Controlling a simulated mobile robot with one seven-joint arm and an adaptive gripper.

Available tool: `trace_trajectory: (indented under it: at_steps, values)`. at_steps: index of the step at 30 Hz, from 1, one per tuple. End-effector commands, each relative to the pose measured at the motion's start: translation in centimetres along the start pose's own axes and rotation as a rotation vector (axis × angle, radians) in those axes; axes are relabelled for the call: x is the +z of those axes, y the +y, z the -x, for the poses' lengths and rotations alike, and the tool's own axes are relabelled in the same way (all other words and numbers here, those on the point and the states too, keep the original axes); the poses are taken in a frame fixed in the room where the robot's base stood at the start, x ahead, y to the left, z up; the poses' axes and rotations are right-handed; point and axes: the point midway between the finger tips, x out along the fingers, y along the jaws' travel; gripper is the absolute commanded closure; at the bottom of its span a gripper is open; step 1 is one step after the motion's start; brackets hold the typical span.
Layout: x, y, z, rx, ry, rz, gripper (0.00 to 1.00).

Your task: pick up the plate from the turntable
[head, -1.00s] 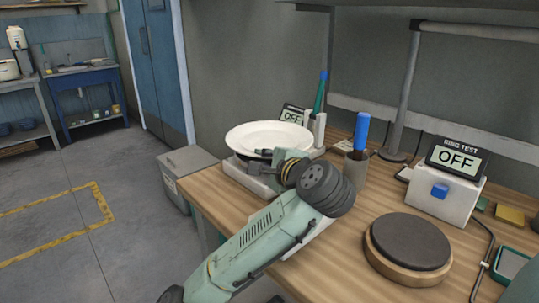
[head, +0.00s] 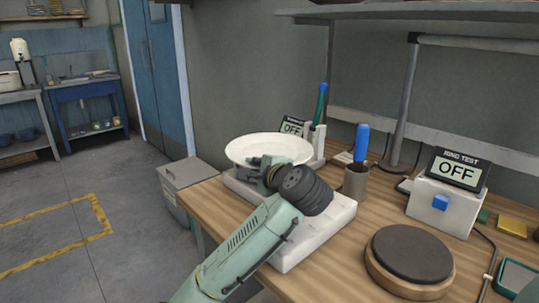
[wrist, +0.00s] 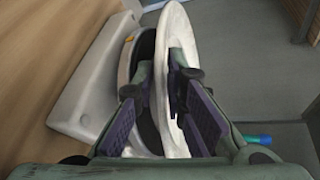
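The white plate (head: 268,146) lies level over the turntable (head: 335,212), a pale box at the back left of the bench. In the wrist view the plate (wrist: 177,30) appears edge-on, beside the dark disc (wrist: 146,48) of the turntable. My gripper (head: 262,165) is at the plate's near rim. In the wrist view my gripper (wrist: 162,82) has one finger on each side of the rim, with a gap still showing on the turntable side. The fingers look open; whether either touches the plate is unclear. My gripper hides part of the near rim in the head view.
A cup (head: 355,182) with a blue-handled tool stands right of the turntable. A ring test box (head: 445,205) and a dark round pad (head: 410,253) are at the right. A shelf (head: 430,11) hangs above.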

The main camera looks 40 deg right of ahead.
Motion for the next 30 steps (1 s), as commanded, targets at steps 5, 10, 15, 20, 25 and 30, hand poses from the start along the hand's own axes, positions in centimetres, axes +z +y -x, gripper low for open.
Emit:
trace_trajectory:
  at_steps: [5,10,15,20,25,30]
  values:
    - [-0.01,0.00,0.03,0.000,0.000,0.000,1.00]
    - [-0.02,0.00,0.04,0.000,0.000,0.000,1.00]
    - [-0.03,0.01,0.04,0.000,0.000,-0.001,1.00]
    - [-0.04,0.02,0.05,0.001,0.001,-0.002,1.00]
    - [0.04,-0.17,0.12,-0.004,0.000,0.001,1.00]
    - [0.01,-0.11,0.10,-0.003,0.000,0.000,1.00]
